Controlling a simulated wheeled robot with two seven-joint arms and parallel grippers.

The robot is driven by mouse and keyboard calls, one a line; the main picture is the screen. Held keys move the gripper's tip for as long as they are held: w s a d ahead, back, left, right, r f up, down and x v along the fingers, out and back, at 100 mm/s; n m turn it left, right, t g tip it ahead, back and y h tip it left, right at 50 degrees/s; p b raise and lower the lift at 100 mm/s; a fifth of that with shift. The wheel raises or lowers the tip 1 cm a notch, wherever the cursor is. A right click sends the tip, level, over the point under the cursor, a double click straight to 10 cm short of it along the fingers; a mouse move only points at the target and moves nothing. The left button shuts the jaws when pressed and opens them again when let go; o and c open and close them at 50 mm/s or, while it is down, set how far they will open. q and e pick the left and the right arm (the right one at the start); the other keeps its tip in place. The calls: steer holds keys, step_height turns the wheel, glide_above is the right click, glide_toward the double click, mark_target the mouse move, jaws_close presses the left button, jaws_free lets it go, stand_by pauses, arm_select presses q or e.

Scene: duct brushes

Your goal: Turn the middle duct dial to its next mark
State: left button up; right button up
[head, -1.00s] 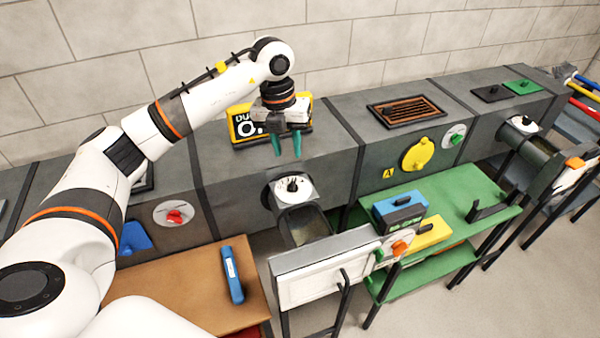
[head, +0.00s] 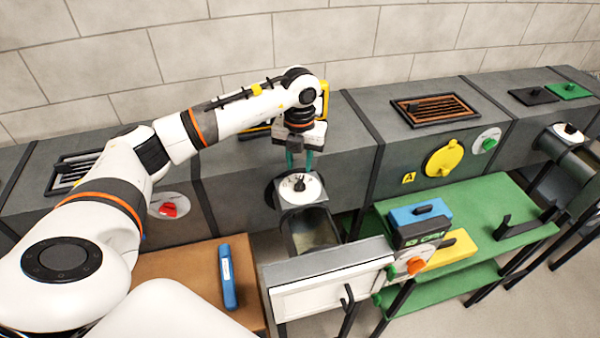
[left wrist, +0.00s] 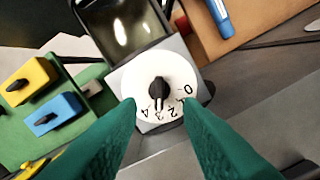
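The middle duct dial (head: 299,187) is a white disc with a black knob, on top of the open-mouthed outlet below the duct. In the left wrist view the dial (left wrist: 158,88) shows the marks 0 to 4, and its knob's narrow end points down toward the marks near 3; the exact mark is hard to tell. My left gripper (head: 301,162) points down just above the dial. In the left wrist view its teal fingers (left wrist: 160,104) are apart with nothing between the tips, the knob showing beyond them. My right gripper is not in view.
A white panel box (head: 330,285) with a black handle stands in front of the outlet. A green table (head: 500,228) at right holds blue and yellow blocks. A brown table (head: 185,270) at left holds a blue tool (head: 228,278). A wall runs behind the ducts.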

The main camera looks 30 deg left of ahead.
mark_target(300, 180)
arm_select(q)
step_height(300, 180, down, 6)
steer(key=shift+w+r+p, duration=0.1)
steer(key=shift+w+p, duration=0.05)
steer(key=shift+p, duration=0.45)
jaws_close()
